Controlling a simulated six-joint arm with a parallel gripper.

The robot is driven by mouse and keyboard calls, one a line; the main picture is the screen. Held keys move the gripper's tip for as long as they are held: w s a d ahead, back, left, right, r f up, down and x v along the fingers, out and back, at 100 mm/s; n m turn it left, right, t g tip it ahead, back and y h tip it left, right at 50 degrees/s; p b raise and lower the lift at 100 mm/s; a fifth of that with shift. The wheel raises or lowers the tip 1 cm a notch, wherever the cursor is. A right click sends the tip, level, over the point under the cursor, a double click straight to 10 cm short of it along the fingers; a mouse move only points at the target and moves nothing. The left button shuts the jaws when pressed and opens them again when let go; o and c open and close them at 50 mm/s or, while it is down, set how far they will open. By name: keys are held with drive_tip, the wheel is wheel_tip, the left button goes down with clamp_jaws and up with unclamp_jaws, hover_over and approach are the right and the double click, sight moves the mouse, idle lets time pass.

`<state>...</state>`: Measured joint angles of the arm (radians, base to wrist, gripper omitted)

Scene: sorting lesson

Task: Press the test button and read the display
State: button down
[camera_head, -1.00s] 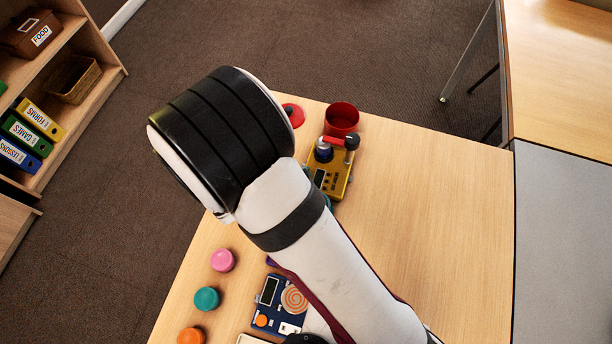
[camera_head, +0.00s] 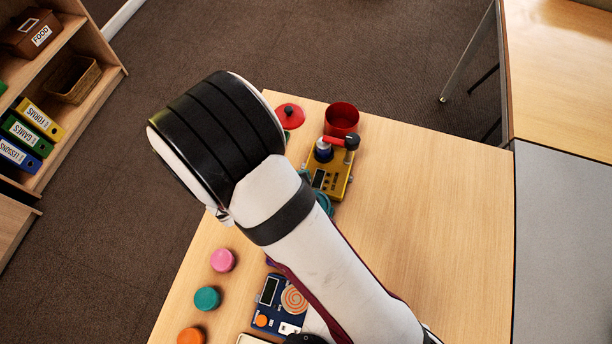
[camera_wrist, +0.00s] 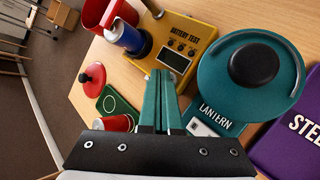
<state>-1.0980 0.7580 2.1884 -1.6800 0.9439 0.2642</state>
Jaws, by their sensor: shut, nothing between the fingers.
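The yellow battery tester (camera_head: 343,181) stands on the table in the head view, partly behind my arm. In the wrist view the tester (camera_wrist: 203,33) shows the words BATTERY TEST, several small dark round controls (camera_wrist: 182,42) and a display (camera_wrist: 174,61). I can make out no reading on the display, and cannot tell which control is the test button. A blue cylinder with a silver top (camera_wrist: 130,38) stands at the tester's left side, by a red lever (camera_head: 334,141). My gripper (camera_wrist: 160,74) is shut and empty, its tips just in front of the display in the wrist view; contact is unclear.
A teal lantern (camera_wrist: 214,86) and a purple item (camera_wrist: 288,138) lie right of my gripper. A red cup (camera_head: 341,117) stands behind the tester, and a red knobbed piece (camera_wrist: 93,77) to its left. The table's right side (camera_head: 450,220) is clear.

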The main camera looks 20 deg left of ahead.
drive_tip(key=shift+f, duration=0.2)
drive_tip(key=shift+r, duration=0.15)
idle(0.3)
drive_tip(key=shift+r, duration=0.75)
wheel_tip(320, 180, up, 5)
idle(0.9)
